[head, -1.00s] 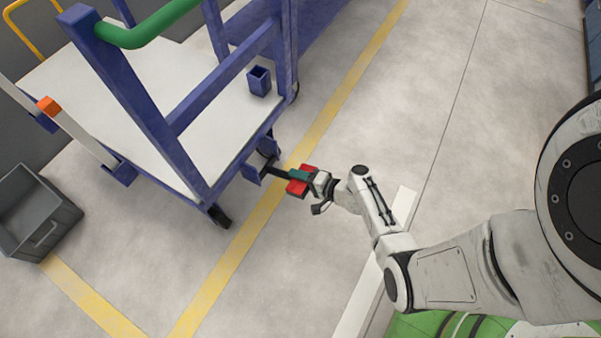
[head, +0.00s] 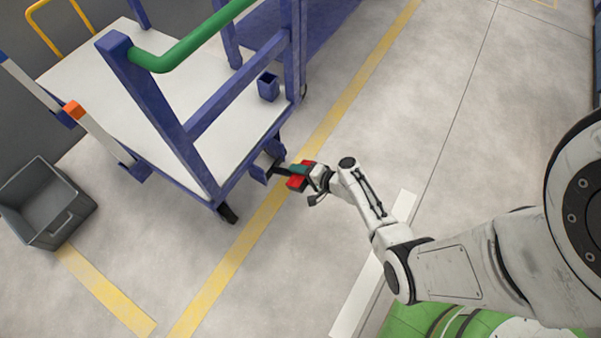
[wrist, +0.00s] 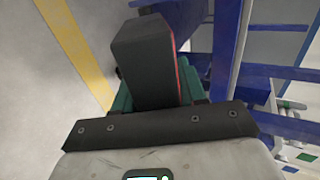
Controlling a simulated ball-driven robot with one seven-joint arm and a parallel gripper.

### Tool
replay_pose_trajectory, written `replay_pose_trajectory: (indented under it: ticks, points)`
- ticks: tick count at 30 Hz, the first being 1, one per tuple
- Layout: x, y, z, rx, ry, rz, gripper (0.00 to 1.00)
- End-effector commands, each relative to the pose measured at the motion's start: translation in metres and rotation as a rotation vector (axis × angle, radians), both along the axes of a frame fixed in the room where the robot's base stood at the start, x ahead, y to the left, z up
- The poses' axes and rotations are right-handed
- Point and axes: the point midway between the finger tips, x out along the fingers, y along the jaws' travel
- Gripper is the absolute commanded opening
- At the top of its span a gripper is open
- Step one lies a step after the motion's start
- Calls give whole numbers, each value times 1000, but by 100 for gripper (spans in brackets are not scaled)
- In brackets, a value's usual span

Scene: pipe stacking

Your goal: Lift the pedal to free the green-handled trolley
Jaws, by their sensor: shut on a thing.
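The trolley with the green handle (head: 205,36) has a blue frame and a white deck (head: 110,88). A dark pedal with a red end (head: 297,182) sticks out low from its near side. My gripper (head: 301,173) is at the red end, with its teal fingers around it, shut on the pedal. In the wrist view the pedal (wrist: 147,62) shows as a dark block with a red edge between the teal fingers, in front of the blue frame. The joint of the pedal with the trolley is partly hidden.
A grey crate (head: 75,215) stands on the floor left of the trolley. Another blue frame (head: 318,35) stands behind it. Yellow lines (head: 235,255) mark the floor. The floor (head: 400,120) to the right of the trolley is clear.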

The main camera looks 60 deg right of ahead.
Motion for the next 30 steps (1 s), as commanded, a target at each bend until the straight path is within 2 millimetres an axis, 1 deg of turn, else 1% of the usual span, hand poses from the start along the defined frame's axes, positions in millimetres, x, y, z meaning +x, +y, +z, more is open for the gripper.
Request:
replay_pose_trajectory:
  ticks: [1,5,6,10,11,17,20,23,30]
  points:
    - [4,0,4,1,-10,4,0]
    - [4,0,4,2,-10,5,0]
    - [4,0,4,1,-10,4,44]
    - [3,0,3,1,-8,3,56]
    - [3,0,3,1,-7,3,57]
    - [1,0,2,0,-4,2,57]
    - [-2,0,4,1,-4,1,57]
    - [-12,0,10,1,-4,1,57]
    - [-53,-1,32,0,-3,0,57]
